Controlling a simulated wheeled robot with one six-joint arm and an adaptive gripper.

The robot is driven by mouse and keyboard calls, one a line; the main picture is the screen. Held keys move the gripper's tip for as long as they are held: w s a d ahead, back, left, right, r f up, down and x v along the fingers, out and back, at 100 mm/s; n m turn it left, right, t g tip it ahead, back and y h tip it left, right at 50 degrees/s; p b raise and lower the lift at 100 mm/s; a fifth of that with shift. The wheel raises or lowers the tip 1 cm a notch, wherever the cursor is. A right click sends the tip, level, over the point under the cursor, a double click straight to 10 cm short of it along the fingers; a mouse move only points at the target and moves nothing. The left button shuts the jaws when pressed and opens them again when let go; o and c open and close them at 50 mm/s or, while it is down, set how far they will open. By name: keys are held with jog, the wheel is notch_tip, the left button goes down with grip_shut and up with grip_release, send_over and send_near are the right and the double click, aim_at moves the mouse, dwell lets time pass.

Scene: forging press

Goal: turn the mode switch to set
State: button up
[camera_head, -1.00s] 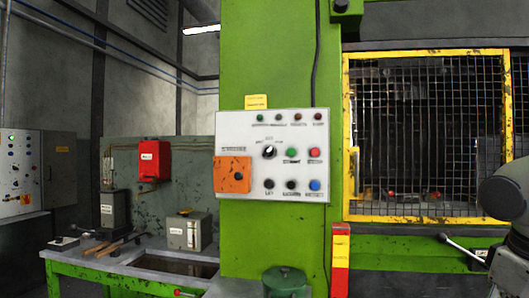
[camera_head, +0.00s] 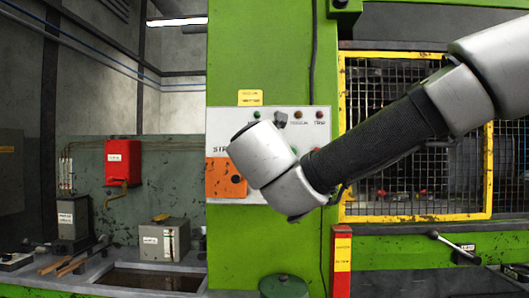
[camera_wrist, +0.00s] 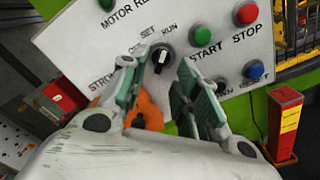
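The mode switch (camera_wrist: 160,59) is a round black knob with a white mark, on the white control panel (camera_wrist: 97,42). In the wrist view the words SET and RUN stand above it; I cannot tell clearly which word the mark points at. My gripper (camera_wrist: 157,64) is open, with one finger on each side of the knob in the picture. Gaps show between the fingers and the knob, and I cannot tell how far the tips are from the panel. In the head view my arm covers the switch and most of the panel (camera_head: 218,128).
Beside the switch are a green start button (camera_wrist: 201,37), a red stop button (camera_wrist: 246,13) and a blue button (camera_wrist: 253,70). An orange plate (camera_head: 225,178) is at the panel's lower left. A yellow-framed mesh guard (camera_head: 412,216) stands to the right.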

jog(key=w, duration=0.6)
jog(key=shift+w+d, duration=0.15)
jog(key=shift+d, duration=0.05)
jog(key=shift+f, duration=0.1)
grip_shut()
